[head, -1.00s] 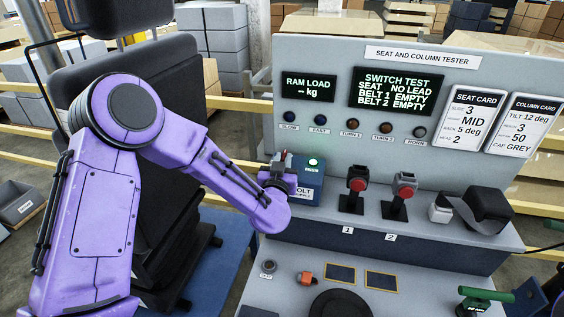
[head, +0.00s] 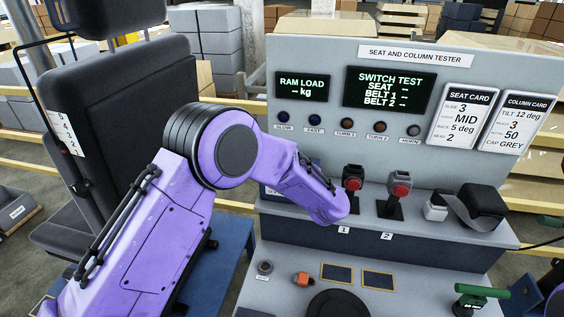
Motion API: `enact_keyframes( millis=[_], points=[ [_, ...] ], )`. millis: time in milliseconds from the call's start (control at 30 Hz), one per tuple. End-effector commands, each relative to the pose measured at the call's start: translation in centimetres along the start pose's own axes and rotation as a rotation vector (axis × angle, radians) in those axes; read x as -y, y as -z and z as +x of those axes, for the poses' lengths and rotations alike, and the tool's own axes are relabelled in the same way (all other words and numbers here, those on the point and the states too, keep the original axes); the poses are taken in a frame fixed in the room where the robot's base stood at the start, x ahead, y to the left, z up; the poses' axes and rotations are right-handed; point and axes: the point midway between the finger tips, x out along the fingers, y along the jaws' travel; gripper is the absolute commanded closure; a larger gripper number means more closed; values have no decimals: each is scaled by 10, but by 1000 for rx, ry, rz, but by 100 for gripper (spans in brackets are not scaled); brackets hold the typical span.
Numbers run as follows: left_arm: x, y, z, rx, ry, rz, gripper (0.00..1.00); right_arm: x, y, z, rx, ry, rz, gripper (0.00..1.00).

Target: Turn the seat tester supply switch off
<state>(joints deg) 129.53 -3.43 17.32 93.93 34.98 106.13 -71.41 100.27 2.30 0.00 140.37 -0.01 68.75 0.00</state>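The seat tester supply box (head: 272,191) is blue. Only its left part shows, at the left end of the tester's ledge behind my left arm. Its switch and lamp are hidden behind that arm. My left arm (head: 310,190) reaches across in front of the box, with its wrist end near the black post marked 1. The fingers of my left gripper are hidden behind the arm, so their opening and any contact cannot be told. The switch test display (head: 390,90) shows dashes for seat, belt 1 and belt 2.
Two black posts with red buttons, number 1 (head: 352,183) and number 2 (head: 400,188), stand on the ledge right of my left wrist. A black seat (head: 125,110) stands at left. A green handle (head: 482,291) lies at the lower right.

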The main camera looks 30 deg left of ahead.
Motion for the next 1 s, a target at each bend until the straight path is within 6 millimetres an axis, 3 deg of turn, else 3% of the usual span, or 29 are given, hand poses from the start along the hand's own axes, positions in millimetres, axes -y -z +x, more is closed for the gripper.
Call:
enact_keyframes(
  millis=[567,600,667,1000],
  points=[
    [0,0,1,-1,41,1,100,0,0,0,0,0,0,100],
    [0,0,1,-1,41,1,78,0,0,0,0,0,0,100],
    [0,0,1,-1,41,1,61,0,0,0,0,0,0,100],
    [-1,-1,-5,-1,38,0,61,0,-1,4,0,0,0,100]
  ],
)
